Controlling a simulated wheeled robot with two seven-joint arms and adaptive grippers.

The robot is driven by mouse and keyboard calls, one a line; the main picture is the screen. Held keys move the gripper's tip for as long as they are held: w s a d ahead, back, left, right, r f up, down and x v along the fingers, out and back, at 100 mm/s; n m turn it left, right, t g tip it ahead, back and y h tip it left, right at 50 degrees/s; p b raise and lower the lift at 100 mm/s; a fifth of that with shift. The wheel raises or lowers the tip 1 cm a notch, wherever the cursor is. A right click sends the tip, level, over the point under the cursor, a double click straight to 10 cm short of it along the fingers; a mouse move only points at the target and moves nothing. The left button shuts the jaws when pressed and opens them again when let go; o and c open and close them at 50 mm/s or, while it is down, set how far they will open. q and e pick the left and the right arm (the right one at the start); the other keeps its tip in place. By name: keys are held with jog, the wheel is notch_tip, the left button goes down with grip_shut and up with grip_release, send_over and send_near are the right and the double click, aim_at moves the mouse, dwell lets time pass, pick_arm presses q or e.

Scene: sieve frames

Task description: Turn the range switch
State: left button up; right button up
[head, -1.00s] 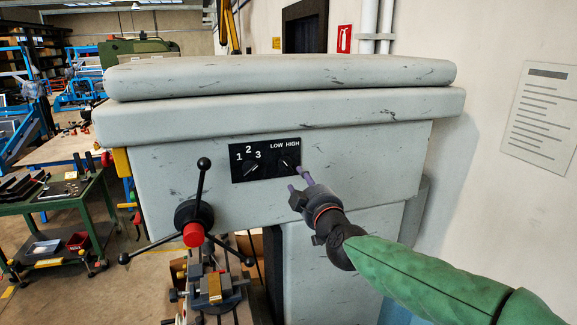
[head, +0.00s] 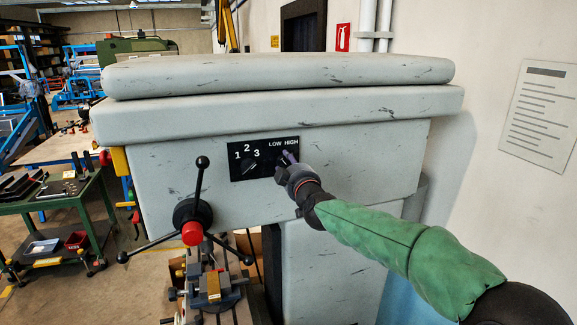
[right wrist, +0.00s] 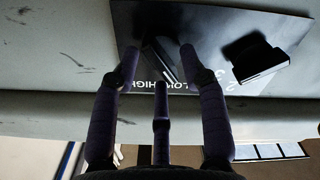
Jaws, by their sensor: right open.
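The range switch (right wrist: 164,60) is a dark knob with a pale line, under the LOW and HIGH labels on the black panel (head: 236,172) of the grey machine head. In the head view my right gripper (head: 286,159) is in front of the switch and mostly hides it. In the right wrist view the open gripper's fingers (right wrist: 160,62) reach to either side of the switch, with a third finger below. I cannot tell whether any finger touches it. My left gripper is out of view.
A second knob (head: 250,166) with labels 1, 2, 3 sits left of the switch on the same panel. A three-armed feed handle (head: 202,190) with a red hub (head: 193,233) stands out at lower left. Space right of the machine is clear up to the wall.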

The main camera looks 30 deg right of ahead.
grip_shut()
jog(key=shift+m, duration=0.5)
jog(key=m+b, duration=0.1)
jog(key=m, duration=0.1)
jog(key=shift+f+m, duration=0.1)
jog(key=shift+m, duration=0.3)
jog(key=m+b, duration=0.1)
jog(key=m, duration=0.2)
jog(key=shift+d+m, duration=0.15)
jog(key=shift+m, duration=0.25)
jog(key=m+b, duration=0.2)
jog(key=m, duration=0.4)
jog(key=shift+f, duration=0.2)
jog(key=shift+m, duration=0.3)
